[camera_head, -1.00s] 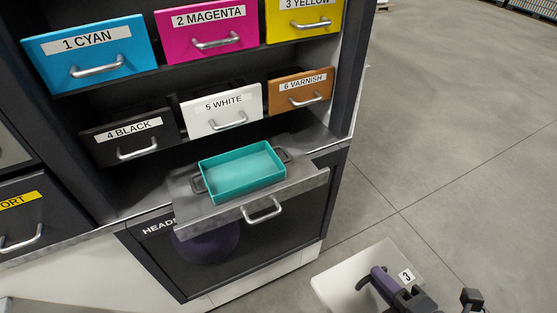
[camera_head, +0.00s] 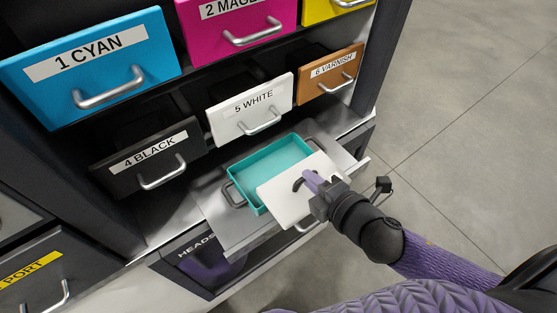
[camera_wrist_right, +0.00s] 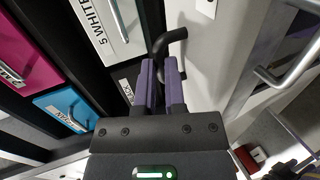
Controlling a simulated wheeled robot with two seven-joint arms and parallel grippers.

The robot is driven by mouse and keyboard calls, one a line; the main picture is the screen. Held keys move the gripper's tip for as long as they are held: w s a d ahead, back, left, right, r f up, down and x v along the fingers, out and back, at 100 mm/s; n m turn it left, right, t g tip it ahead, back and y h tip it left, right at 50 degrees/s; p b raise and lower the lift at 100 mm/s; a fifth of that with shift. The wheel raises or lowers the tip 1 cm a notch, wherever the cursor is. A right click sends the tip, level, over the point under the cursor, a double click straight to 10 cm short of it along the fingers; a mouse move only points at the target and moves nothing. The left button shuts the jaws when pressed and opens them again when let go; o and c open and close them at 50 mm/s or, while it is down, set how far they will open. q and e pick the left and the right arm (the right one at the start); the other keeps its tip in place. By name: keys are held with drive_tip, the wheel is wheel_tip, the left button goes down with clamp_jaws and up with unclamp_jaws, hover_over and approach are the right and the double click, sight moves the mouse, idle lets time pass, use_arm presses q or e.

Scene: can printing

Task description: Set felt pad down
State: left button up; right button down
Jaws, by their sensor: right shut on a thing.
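The felt pad (camera_head: 285,205) is a white flat slab with a dark bent handle, seen in the head view. My right gripper (camera_head: 311,183) is shut on that handle. The handle also shows between the purple fingers in the wrist view (camera_wrist_right: 167,42). The pad is over the near right part of the teal tray (camera_head: 266,164) and hides that part of it. I cannot tell whether the pad touches the tray. My left gripper is not in view.
The tray sits on a pulled-out grey drawer (camera_head: 216,207) with dark side grips. Above it are labelled drawers with projecting handles: white (camera_head: 250,108), black (camera_head: 150,160), varnish (camera_head: 330,74) and cyan (camera_head: 90,65). Open floor (camera_head: 470,130) lies to the right.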

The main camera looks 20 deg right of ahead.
sight(310, 193)
drive_tip(key=x, duration=1)
drive_tip(key=shift+s+a+f, duration=0.1)
drive_tip(key=shift+s+a, duration=0.05)
wheel_tip(310, 193, down, 3)
drive_tip(key=shift+f+b, duration=0.15)
drive_tip(key=shift+b, duration=0.65)
drive_tip(key=shift+w+a, duration=0.1)
drive_tip(key=shift+w, duration=0.15)
drive_tip(key=shift+f, duration=0.15)
drive_tip(key=c, duration=0.7)
unclamp_jaws()
drive_tip(key=shift+s+r, duration=0.15)
drive_tip(key=shift+r, duration=0.05)
drive_tip(key=p+v, duration=0.1)
drive_tip(key=v, duration=1)
drive_tip(key=shift+s+r, duration=0.15)
drive_tip(key=shift+s, duration=0.15)
